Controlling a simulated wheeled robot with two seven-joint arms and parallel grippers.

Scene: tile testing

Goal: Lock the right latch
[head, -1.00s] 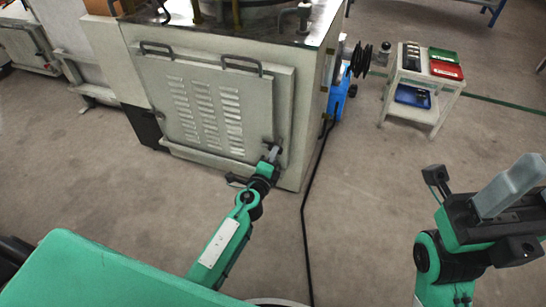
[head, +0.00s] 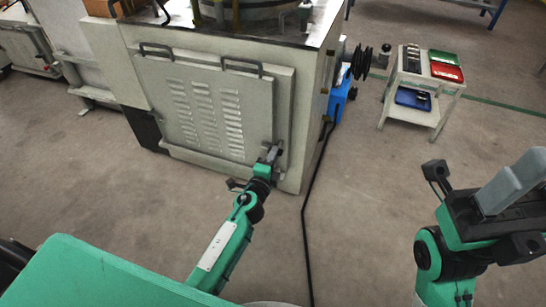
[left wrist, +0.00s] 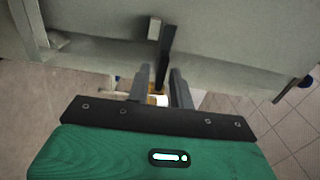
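The right latch is a dark bar at the lower right of the vented panel (head: 205,105) on the machine's front. In the left wrist view the latch (left wrist: 167,45) hangs down and its lower end lies between my left gripper's fingers (left wrist: 160,75). The fingers stand apart with gaps showing beside the bar, so the gripper is open around it. In the head view my left gripper (head: 268,157) is at the panel's lower right corner and hides much of the latch. My right gripper (head: 508,185) is raised at the right, away from the machine, with nothing seen in it.
The machine's top (head: 240,30) carries fittings. A black cable (head: 306,210) runs along the floor. A white cart (head: 425,85) with red, green and blue bins stands at the back right.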

